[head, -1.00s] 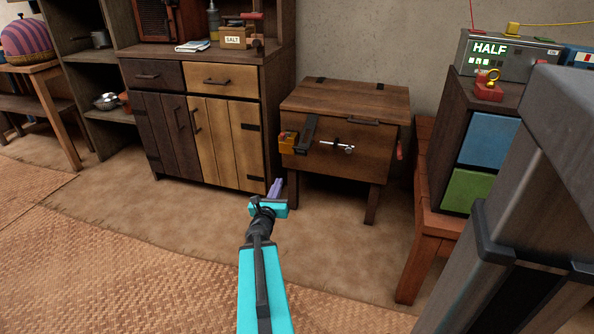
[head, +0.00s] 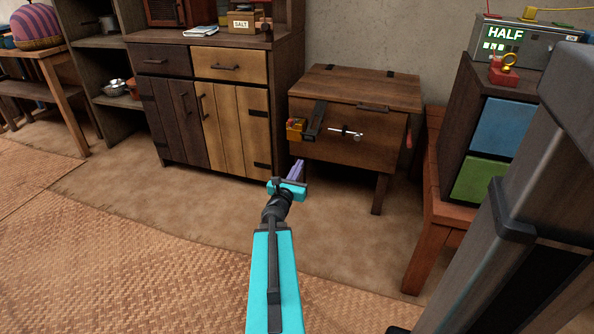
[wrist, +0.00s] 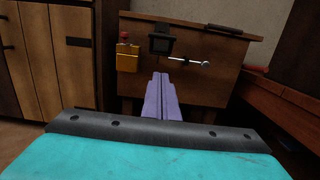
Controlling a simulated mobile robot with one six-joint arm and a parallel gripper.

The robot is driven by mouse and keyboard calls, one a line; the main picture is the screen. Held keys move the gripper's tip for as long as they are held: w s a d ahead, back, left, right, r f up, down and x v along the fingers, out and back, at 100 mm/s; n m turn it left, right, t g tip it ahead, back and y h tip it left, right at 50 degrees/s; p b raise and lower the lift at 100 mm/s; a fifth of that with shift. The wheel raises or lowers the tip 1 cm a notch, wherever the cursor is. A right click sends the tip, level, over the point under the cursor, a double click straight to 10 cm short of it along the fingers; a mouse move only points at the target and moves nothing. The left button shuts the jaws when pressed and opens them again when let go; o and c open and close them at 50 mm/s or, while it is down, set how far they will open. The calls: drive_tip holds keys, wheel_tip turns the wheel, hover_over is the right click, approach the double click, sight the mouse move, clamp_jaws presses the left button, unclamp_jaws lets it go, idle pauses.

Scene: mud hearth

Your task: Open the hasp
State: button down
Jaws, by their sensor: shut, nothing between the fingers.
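A wooden chest (head: 350,148) on legs stands ahead, its lid down. A dark hasp strap (head: 315,118) lies at the upper left of its front; in the wrist view the hasp (wrist: 161,40) is a dark plate with a squarish piece. A pale metal rod (head: 345,132) with a round end lies to its right. A yellow box (head: 296,129) with a red knob is at its left. My gripper (head: 298,168) is in front of and below the hasp, touching nothing visible. Its purple fingers (wrist: 160,85) are shut together and empty, pointing at the chest front.
A cupboard (head: 225,115) stands left of the chest. At right are a reddish bench (head: 428,225) and a cabinet with blue and green fronts (head: 500,128). The floor before the chest is clear.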

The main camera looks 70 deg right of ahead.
drive_tip(key=b, duration=0.1)
approach(310, 139)
wheel_tip(310, 139, down, 2)
drive_tip(key=d, duration=0.3)
drive_tip(key=shift+d+r, duration=0.3)
drive_tip(key=shift+r, duration=0.3)
drive_tip(key=shift+d+r, duration=0.25)
drive_tip(key=shift+r, duration=0.35)
drive_tip(key=shift+d+r, duration=0.1)
drive_tip(key=shift+r, duration=0.65)
